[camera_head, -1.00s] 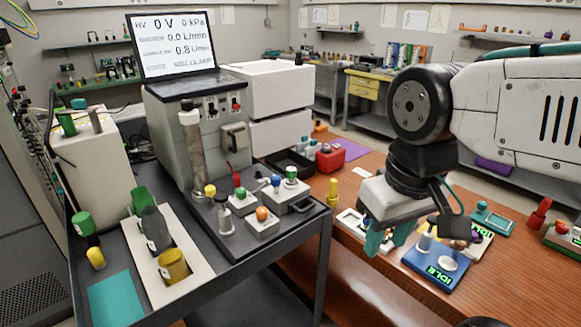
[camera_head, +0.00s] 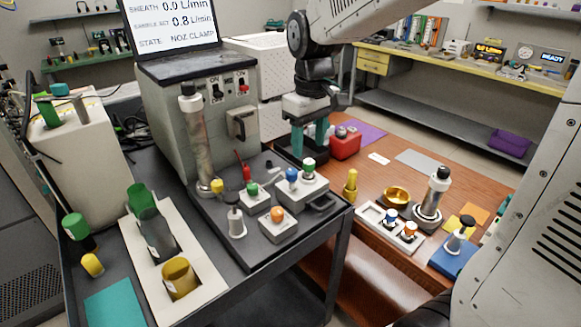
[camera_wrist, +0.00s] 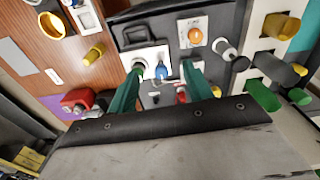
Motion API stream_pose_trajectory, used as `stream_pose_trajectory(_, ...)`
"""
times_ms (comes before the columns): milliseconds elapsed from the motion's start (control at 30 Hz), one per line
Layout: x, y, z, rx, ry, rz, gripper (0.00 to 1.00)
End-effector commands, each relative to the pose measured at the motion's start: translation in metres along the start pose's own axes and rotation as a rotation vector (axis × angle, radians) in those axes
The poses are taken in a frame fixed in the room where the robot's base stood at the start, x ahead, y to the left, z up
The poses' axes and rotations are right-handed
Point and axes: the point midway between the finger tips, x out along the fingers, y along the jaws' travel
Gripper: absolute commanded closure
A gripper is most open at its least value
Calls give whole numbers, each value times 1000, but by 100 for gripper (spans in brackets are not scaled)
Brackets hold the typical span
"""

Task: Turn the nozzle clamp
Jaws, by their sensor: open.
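The grey classifier (camera_head: 190,120) stands on the dark cart, and its screen (camera_head: 175,24) reads "NOZ CLAMP" as the state. No part is labelled as the nozzle clamp. A small red lever (camera_head: 246,172) rises beside the column (camera_head: 195,140). Blue (camera_head: 292,174), white-and-green (camera_head: 309,165), green (camera_head: 252,189) and orange (camera_head: 278,213) knobs stand on blocks before it. My gripper (camera_head: 309,150) is open, teal fingers pointing down, above and behind the knobs. In the wrist view, the blue knob (camera_wrist: 162,70) appears between the fingers and the red lever (camera_wrist: 181,96) near the right finger.
A white tray with bottles (camera_head: 150,262) lies at the cart's left. The wooden table at the right holds a red box (camera_head: 345,142), a yellow post (camera_head: 351,185), a brass bowl (camera_head: 396,195) and a black-topped column (camera_head: 433,195).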

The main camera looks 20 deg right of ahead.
Motion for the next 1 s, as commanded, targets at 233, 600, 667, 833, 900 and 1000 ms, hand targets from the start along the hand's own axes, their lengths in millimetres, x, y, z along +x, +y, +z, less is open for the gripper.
stream_pose_trajectory(233, 36, 12, -61, -97, -23, -10, 49)
stream_pose_trajectory(600, 80, 12, -68, -116, -30, -12, 49)
stream_pose_trajectory(667, 89, 12, -68, -116, -28, -12, 49)
stream_pose_trajectory(833, 111, 11, -68, -116, -27, -11, 49)
stream_pose_trajectory(900, 116, 11, -67, -115, -27, -11, 49)
stream_pose_trajectory(1000, 120, 11, -68, -115, -26, -11, 49)
